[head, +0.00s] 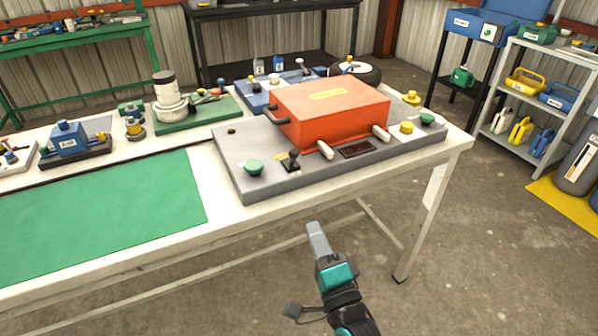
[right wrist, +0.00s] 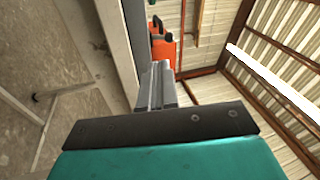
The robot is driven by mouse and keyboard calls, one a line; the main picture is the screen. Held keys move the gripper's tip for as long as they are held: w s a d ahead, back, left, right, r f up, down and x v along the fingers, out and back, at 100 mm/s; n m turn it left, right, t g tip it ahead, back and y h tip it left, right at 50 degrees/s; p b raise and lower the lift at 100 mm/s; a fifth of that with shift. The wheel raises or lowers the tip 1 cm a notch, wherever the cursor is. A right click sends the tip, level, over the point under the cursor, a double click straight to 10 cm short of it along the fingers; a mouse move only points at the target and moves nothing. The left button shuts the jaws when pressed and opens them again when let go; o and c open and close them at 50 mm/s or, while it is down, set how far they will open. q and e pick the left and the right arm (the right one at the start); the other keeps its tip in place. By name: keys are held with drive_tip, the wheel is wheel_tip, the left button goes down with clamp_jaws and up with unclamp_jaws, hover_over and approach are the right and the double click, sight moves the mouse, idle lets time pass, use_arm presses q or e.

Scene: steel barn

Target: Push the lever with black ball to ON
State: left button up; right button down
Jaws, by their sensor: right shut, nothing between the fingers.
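The lever with a black ball (head: 293,155) stands on the front edge of a grey panel (head: 235,165), between a green knob (head: 254,168) and an orange box (head: 345,112). Its ON and OFF marks are too small to read. My right gripper (head: 314,228) is shut and empty. It is in front of the table, below and nearer than the lever, and apart from it. In the right wrist view its fingers (right wrist: 157,85) are together, with part of the orange box (right wrist: 162,52) beyond them; the lever cannot be made out there. My left gripper is not in view.
The panel also carries white-ended handles, a yellow knob (head: 406,128) and another green knob (head: 427,118). A green mat (head: 100,215) lies on the white table (head: 225,207) to the left. The space between my right gripper and the table edge looks clear.

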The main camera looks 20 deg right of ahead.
sight(295, 157)
drive_tip(key=shift+w+d+r+m+t+h, duration=0.1)
drive_tip(key=shift+d+r+m+t+h, duration=0.15)
drive_tip(key=shift+m, duration=0.4)
drive_tip(key=shift+w+d+r+m+t+h, duration=0.1)
drive_tip(key=shift+r+m+t+h, duration=0.2)
drive_tip(key=shift+m, duration=0.35)
drive_tip(key=shift+w, duration=0.15)
drive_tip(key=x, duration=1.3)
drive_tip(key=shift+w+d, duration=0.1)
drive_tip(key=shift+w, duration=0.3)
